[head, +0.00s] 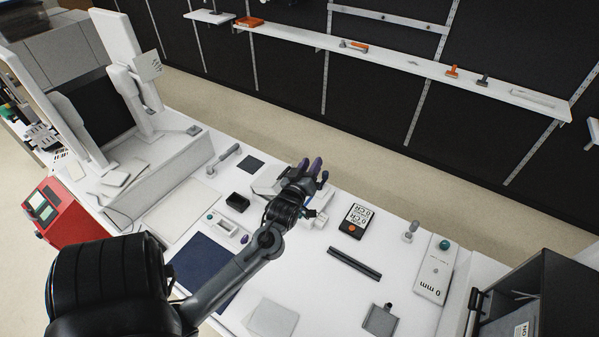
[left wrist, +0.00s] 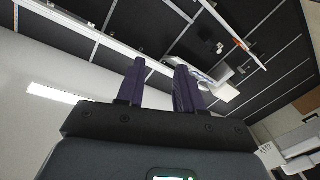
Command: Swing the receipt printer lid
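A low white unit (head: 267,182), which looks like the receipt printer, stands on the white counter near its back edge. My left arm reaches across the counter, and my left gripper (head: 311,166) is over or beside this unit's right side. The gripper hides part of the unit, so I cannot tell the lid's position or whether there is contact. The purple fingers also show in the left wrist view (left wrist: 159,88), apart with nothing visible between them. My right gripper is not in view.
A black-and-white label box (head: 356,219), a black bar (head: 354,264) and a white scale-like panel (head: 434,270) lie to the right. A small black tray (head: 238,202) and navy mat (head: 205,268) lie left. A red terminal (head: 66,214) stands far left.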

